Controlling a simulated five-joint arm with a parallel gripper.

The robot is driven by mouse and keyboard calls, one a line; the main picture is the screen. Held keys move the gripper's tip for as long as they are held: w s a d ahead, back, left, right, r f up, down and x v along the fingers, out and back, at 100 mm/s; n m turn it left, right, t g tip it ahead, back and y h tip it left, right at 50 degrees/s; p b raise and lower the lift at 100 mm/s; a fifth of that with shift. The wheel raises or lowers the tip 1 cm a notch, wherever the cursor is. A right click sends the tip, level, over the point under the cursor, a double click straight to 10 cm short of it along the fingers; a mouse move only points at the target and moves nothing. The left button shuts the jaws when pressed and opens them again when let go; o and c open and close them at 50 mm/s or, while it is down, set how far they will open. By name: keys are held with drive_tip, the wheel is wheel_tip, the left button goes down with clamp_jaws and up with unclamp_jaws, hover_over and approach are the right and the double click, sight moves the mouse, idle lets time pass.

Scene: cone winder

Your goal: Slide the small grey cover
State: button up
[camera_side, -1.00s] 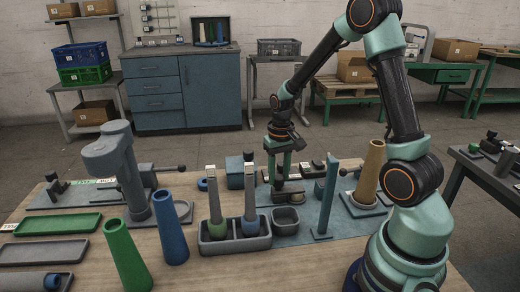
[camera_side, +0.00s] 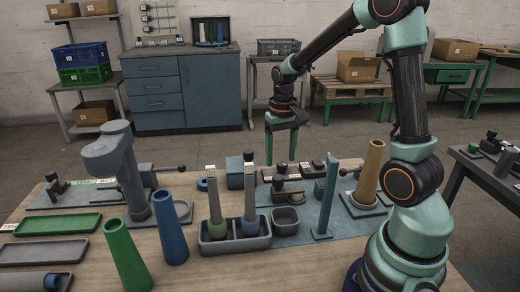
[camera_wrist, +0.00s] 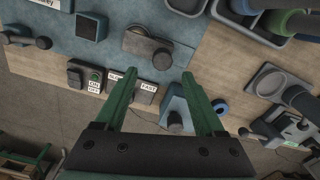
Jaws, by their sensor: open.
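A small grey cover (camera_wrist: 147,46), a rounded plate with a dark round knob, lies on the blue mat in the wrist view, just beyond my fingertips. In the side view what seems to be the same cover (camera_side: 287,190) sits behind the small grey bin. My gripper (camera_side: 282,158) is raised above the back of the bench in the side view, fingers pointing down and apart. In the wrist view my gripper (camera_wrist: 159,74) shows two green fingers, spread and empty, touching nothing that I can see.
A switch box (camera_wrist: 88,76) with ON and OFF labels and a SLOW/FAST box (camera_wrist: 145,91) stand near the fingers. A blue block (camera_wrist: 176,108) with a dark knob shows between them.

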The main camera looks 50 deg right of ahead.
wheel_tip(320, 180, up, 6)
drive_tip(key=shift+f, duration=0.15)
idle(0.3)
drive_tip(key=s+a+r+n+t, duration=0.2)
drive_tip(key=s+a+r+n, duration=0.1)
drive_tip(key=a, duration=0.4)
drive_tip(key=s+a+r+n+t, duration=0.3)
drive_tip(key=s+a, duration=0.1)
drive_tip(key=a, duration=0.3)
drive_tip(key=shift+t, duration=0.3)
idle(0.3)
